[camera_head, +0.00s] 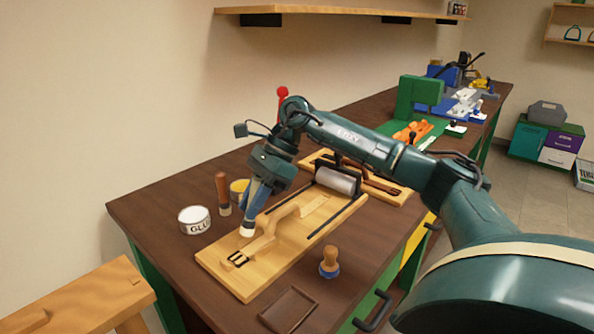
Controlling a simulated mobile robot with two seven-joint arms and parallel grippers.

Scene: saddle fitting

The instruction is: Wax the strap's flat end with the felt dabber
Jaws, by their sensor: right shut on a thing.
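My right gripper (252,200) points down over the left part of a light wooden board (222,268). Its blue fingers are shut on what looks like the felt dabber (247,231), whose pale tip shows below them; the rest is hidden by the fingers. The tan strap (288,211) lies on the board with a raised arch and a dark buckle (238,259) at its near end. The pale tip is just left of the strap; I cannot tell whether it touches the strap or the board. The strap's flat end is not clearly distinguishable. My left gripper is not in view.
A white glue can (194,220), a wooden-handled tool (222,190) and a yellow tin (239,188) stand left of the board. A grey roller (338,180) is at its far end. A knob-handled tool (329,262) and brown tray (288,310) are in front.

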